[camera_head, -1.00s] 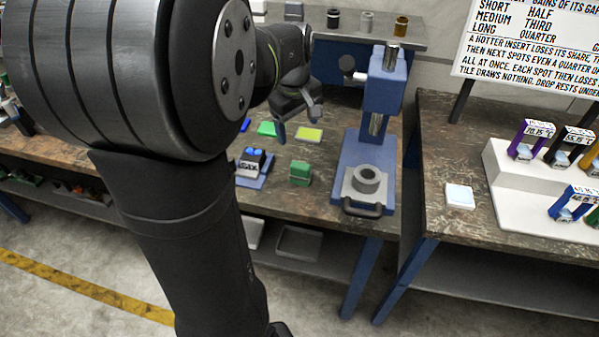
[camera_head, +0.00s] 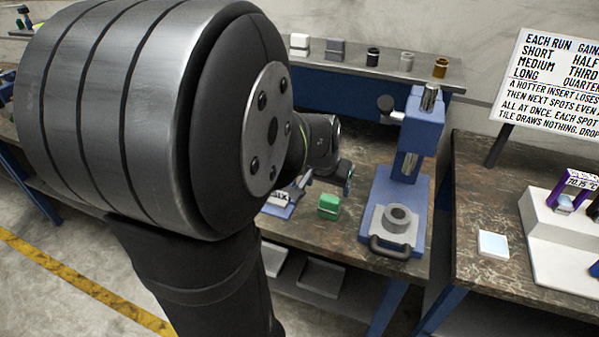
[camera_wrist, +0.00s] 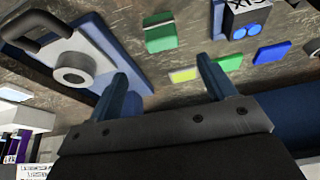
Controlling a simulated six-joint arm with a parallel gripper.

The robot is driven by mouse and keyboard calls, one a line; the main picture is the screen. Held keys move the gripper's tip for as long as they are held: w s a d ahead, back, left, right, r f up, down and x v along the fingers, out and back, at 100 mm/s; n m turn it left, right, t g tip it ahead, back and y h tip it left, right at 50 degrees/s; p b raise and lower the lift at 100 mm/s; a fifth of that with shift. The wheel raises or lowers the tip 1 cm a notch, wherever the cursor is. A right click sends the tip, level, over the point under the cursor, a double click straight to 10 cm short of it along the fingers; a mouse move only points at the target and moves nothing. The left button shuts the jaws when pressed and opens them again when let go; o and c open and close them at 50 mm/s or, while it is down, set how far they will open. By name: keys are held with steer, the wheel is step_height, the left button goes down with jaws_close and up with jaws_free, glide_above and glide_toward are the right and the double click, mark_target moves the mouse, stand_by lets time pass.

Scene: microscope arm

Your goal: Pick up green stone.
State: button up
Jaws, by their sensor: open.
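A green block (camera_head: 328,206) with a pale stripe near its top stands on the dark stone-like bench top; it also shows in the wrist view (camera_wrist: 160,33). A flat green tile (camera_wrist: 229,62) lies beside a yellow-green tile and a blue tile in the wrist view; my arm hides these in the head view. I cannot tell which green thing is the stone. My gripper (camera_head: 328,181) is open, just behind and above the green block in the head view. In the wrist view its two fingers (camera_wrist: 162,68) are apart with nothing between them.
A blue press (camera_head: 408,180) with a grey ring-shaped part stands right of the green block. A labelled block with blue knobs (camera_wrist: 247,18) sits left of it. A shelf (camera_head: 380,72) with small weights runs behind. A second bench (camera_head: 480,200) is at the right.

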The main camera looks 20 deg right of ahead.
mark_target(330, 198)
steer(key=x, duration=0.7)
steer(key=shift+d+f, duration=0.1)
steer(key=shift+w+x, duration=0.15)
steer(key=shift+x, duration=1.25)
steer(key=shift+w+x, duration=0.2)
steer(key=shift+x, duration=1.2)
steer(key=shift+d, duration=0.15)
steer(key=shift+c, duration=0.3)
steer(key=c, duration=1.1)
steer(key=shift+c, duration=0.2)
steer(key=shift+r, duration=0.25)
